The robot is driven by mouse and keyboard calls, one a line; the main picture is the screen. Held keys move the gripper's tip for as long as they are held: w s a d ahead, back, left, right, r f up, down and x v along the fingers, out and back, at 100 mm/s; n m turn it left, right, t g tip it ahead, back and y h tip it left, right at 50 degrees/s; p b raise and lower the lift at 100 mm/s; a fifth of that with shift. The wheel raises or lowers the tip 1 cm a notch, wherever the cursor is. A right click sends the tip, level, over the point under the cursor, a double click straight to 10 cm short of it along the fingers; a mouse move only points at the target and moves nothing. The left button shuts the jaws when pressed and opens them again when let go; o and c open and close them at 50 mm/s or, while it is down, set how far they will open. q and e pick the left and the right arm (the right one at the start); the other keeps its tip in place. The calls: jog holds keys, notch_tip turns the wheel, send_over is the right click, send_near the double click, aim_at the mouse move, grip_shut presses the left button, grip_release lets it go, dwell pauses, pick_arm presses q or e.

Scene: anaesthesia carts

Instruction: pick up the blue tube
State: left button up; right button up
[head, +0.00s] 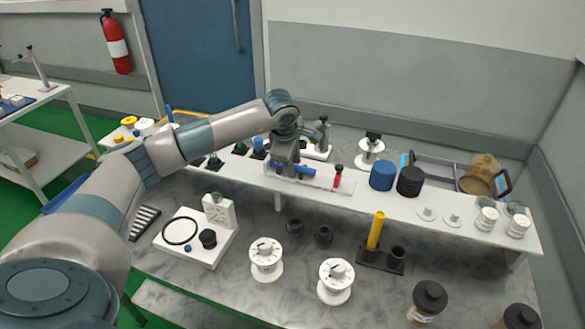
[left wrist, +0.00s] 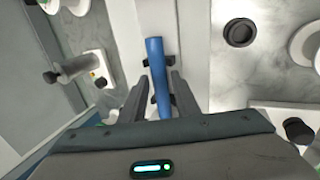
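The blue tube (left wrist: 156,62) lies on its side in dark brackets on a white holder, between the two fingers of my left gripper (left wrist: 160,80) in the left wrist view. A gap shows on each side of it, so the gripper is open around it and not closed on it. In the head view my left gripper (head: 285,168) is over the white raised shelf and hides most of the tube; a blue end (head: 305,171) shows at its right. My right gripper is in neither view.
A red-topped item (head: 338,176) stands just right of the gripper. Blue (head: 382,175) and black (head: 410,181) round stacks are further right on the shelf. A yellow tube (head: 375,230) stands upright in a black holder (head: 380,258) below. White spools (head: 266,260) stand on the marbled top.

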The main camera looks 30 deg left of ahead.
pick_arm(q)
grip_shut()
jog(key=shift+r, duration=0.2)
jog(key=shift+r+p, duration=0.3)
jog(key=shift+r, duration=0.3)
notch_tip(320, 180, up, 3)
jog(key=shift+f+p, duration=0.2)
jog(key=shift+p, duration=0.3)
jog(key=w+d+r+p, duration=0.1)
jog(key=w+d+r, duration=0.4)
jog(key=d, duration=0.5)
jog(key=shift+w+d+r+p, duration=0.15)
jog(key=shift+w+r+p, duration=0.15)
jog(key=shift+r, duration=0.65)
